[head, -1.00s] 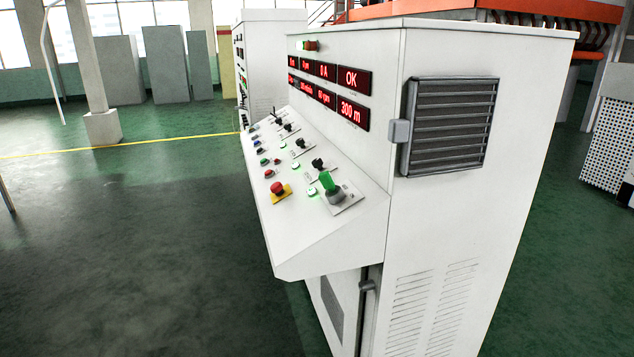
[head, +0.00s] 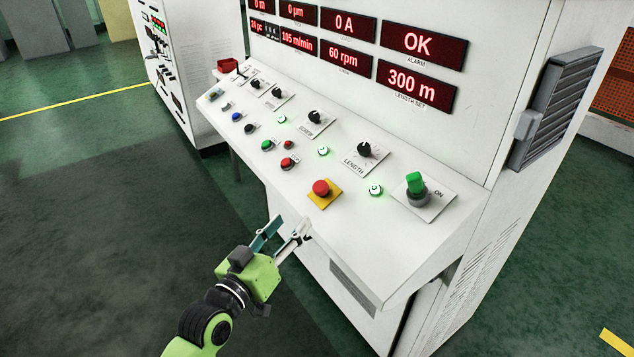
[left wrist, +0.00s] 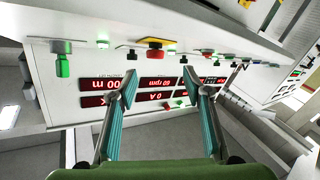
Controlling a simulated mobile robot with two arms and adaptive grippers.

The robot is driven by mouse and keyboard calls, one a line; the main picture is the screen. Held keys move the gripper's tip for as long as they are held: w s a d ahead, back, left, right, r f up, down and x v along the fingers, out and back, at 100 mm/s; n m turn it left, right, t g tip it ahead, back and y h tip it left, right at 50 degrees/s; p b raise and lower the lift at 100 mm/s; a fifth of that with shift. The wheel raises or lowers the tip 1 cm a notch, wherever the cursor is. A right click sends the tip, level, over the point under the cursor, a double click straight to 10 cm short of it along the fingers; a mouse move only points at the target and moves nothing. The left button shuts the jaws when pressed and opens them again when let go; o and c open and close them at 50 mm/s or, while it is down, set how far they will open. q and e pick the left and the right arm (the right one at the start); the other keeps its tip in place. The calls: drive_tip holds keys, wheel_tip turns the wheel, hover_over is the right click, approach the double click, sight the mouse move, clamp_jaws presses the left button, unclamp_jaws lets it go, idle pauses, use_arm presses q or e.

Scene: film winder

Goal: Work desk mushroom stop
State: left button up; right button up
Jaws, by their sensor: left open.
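The red mushroom stop button (head: 321,188) sits on a yellow square plate (head: 326,200) near the front edge of the sloping white desk (head: 352,240). It also shows in the left wrist view (left wrist: 154,44), above and between the fingertips. My left gripper (head: 288,230) is open and empty, just off the desk's front edge, below and left of the button and apart from it. In the left wrist view its two teal fingers (left wrist: 160,82) stand wide apart. My right gripper is in neither view.
A green rotary switch (head: 415,185) marked ON stands right of the button. A black LENGTH knob (head: 364,150) and lit push buttons (head: 376,190) lie behind it. Red displays (head: 423,42) fill the upright panel. A second white cabinet (head: 175,70) stands at left. The floor at left is clear.

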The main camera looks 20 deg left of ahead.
sight(318, 189)
use_arm(q)
drive_tip(key=w+d, duration=0.1)
drive_tip(key=w, duration=0.3)
drive_tip(key=w+r+p, duration=0.1)
drive_tip(key=w, duration=0.3)
drive_tip(key=w+d+p, duration=0.1)
drive_tip(key=w, duration=0.3)
drive_tip(key=shift+d+r, duration=0.15)
drive_tip(key=shift+d, duration=0.2)
drive_tip(key=shift+w, duration=0.75)
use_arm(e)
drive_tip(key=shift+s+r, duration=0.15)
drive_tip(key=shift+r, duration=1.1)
use_arm(q)
drive_tip(key=shift+d, duration=0.1)
drive_tip(key=shift+c, duration=0.5)
